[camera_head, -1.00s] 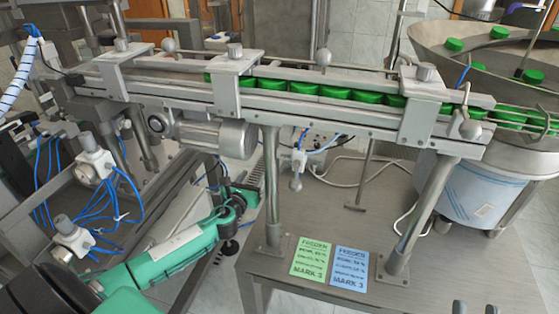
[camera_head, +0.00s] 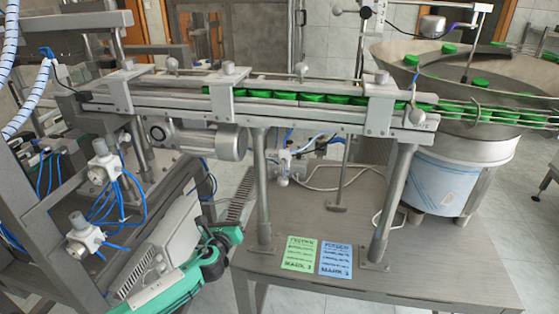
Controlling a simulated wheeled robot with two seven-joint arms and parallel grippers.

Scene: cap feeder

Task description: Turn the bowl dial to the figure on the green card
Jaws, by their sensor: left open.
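The green card (camera_head: 300,253) lies flat on the steel table, left of a blue card (camera_head: 335,260). Its bottom line reads "MARK", but the figure after it is too blurred to read surely. Under the conveyor stands a small grey control box (camera_head: 297,163) with blue tubes and fittings in front; I cannot make out a dial on it. The feeder bowl (camera_head: 390,62) stands at the right with green caps. My left gripper (camera_head: 214,262) is at the end of the green arm, beside the table's left edge, open and apart from box and cards; its fingers hardly show. My right gripper is out of view.
The conveyor (camera_head: 265,108) with a row of green caps (camera_head: 315,98) spans above the table on two posts (camera_head: 262,190). A white cable loops behind. Blue hoses and valves (camera_head: 101,165) fill the left. The table's front (camera_head: 420,275) is clear.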

